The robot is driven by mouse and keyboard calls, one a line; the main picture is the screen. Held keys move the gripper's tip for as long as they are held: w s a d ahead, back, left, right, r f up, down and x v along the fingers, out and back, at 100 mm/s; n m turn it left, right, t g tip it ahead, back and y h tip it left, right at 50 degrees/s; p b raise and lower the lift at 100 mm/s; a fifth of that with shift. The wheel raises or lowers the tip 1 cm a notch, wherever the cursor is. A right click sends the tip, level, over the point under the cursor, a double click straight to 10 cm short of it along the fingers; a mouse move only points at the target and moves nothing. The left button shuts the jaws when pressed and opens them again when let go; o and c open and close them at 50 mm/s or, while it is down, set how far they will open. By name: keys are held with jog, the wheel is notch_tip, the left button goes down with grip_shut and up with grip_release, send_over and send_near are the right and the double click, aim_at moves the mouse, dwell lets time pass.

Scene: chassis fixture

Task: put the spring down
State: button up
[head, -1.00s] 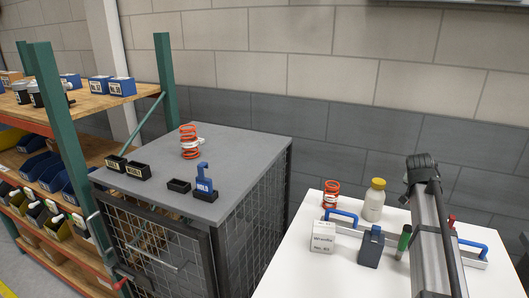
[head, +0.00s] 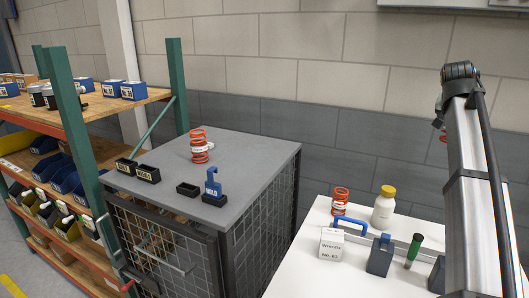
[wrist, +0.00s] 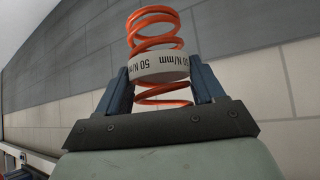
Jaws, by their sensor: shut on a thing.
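In the wrist view my gripper (wrist: 160,82) is shut on an orange coil spring (wrist: 152,16). Its two blue fingers press on the white band marked "50 N/mm", and coils show above and below it. In the head view a small orange part of the held spring (head: 443,136) shows beside my arm, above the white table; my arm hides the gripper. A second orange spring (head: 199,138) with a white band stands on the grey cabinet top (head: 255,150). A third orange spring (head: 340,194) stands on the white table (head: 310,255).
The cabinet top also bears a blue-and-black holder (head: 213,186) and small black bins (head: 148,174); its back right is clear. Shelves stand left.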

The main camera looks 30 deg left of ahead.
jog(key=s+a+r+n+y, duration=0.1)
jog(key=s+a+n+y, duration=0.1)
jog(key=a, duration=1.5)
jog(key=s+a+r+n+y, duration=0.1)
jog(key=a+r+n+y, duration=0.15)
jog(key=a, duration=1.55)
jog(key=s+a+n+y, duration=0.1)
jog(key=s+a, duration=0.4)
jog(key=a, duration=0.5)
jog(key=s+a+n, duration=0.2)
jog(key=s+a, duration=0.3)
jog(key=a, duration=0.4)
jog(key=s+a+n+y, duration=0.1)
jog(key=s+a, duration=0.5)
jog(key=a, duration=0.4)
jog(key=shift+f, duration=7.85)
jog(key=shift+f, duration=0.15)
jog(key=o, duration=1.4)
